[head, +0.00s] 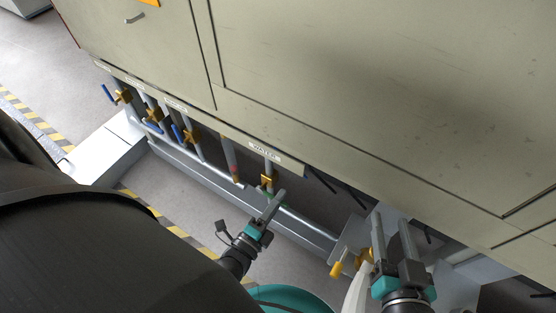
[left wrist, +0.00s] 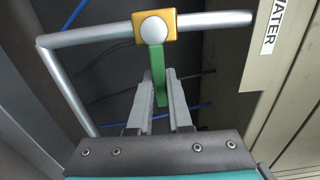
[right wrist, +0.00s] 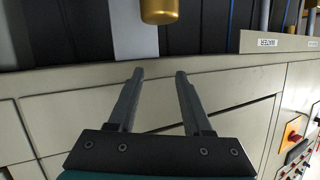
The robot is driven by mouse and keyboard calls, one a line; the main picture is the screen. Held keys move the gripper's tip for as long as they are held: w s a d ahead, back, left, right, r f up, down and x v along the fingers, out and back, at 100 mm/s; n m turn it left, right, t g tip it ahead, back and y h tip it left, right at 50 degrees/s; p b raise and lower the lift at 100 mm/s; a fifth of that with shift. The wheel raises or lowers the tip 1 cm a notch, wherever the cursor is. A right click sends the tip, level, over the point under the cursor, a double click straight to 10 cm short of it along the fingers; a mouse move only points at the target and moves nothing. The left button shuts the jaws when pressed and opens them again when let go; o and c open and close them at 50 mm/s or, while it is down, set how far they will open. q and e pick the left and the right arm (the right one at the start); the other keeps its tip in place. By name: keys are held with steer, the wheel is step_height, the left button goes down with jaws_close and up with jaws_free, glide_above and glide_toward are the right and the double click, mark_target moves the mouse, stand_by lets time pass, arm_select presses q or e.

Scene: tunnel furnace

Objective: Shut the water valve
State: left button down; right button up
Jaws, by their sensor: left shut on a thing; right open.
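The water valve has a yellow body (left wrist: 154,26) with a round silver cap and a green lever (left wrist: 158,72). It sits on a grey pipe (left wrist: 210,20) beside the WATER label (left wrist: 273,27). In the left wrist view the lever points down toward me, across the pipe's run. My left gripper (left wrist: 157,92) is shut on the green lever, with one finger on each side. In the head view the valve body (head: 266,181) hangs below the WATER label, and my left gripper (head: 275,203) covers much of the lever. My right gripper (head: 391,221) is open and empty, apart from the water valve.
Several other valves with yellow bodies and blue levers (head: 191,135) hang on pipes to the left. A yellow fitting (head: 340,266) is near my right gripper. The beige furnace panel (head: 330,80) overhangs the pipes. A grey floor beam (head: 195,173) runs beneath them.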

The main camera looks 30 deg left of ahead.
arm_select(q)
steer(key=c, duration=0.8)
jaws_free()
steer(key=shift+c, duration=0.2)
arm_select(e)
steer(key=shift+f, duration=0.1)
